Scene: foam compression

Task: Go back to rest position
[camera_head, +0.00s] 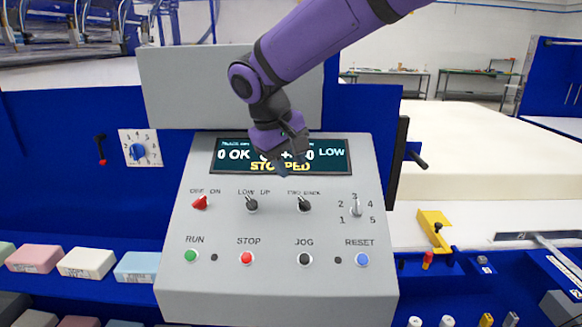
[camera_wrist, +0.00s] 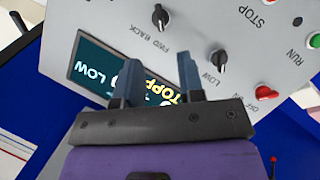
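My gripper (camera_head: 286,165) hangs at the end of my purple arm, in front of the display (camera_head: 341,162) of the grey control panel (camera_head: 180,230). In the wrist view its two blue-grey fingers (camera_wrist: 158,68) stand apart with nothing between them. The display shows also there (camera_wrist: 90,62), partly hidden by the fingers; it reads "STOPPED" and "LOW". The fingers appear clear of the red OFF/ON switch (camera_head: 200,202), the LOW/UP switch (camera_head: 251,204) and the FWD/BACK switch (camera_head: 304,204).
Foam blocks (camera_head: 87,262) lie at the lower left. A large pale slab (camera_head: 480,150) is at right. A blue wall (camera_head: 60,120) stands behind the panel.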

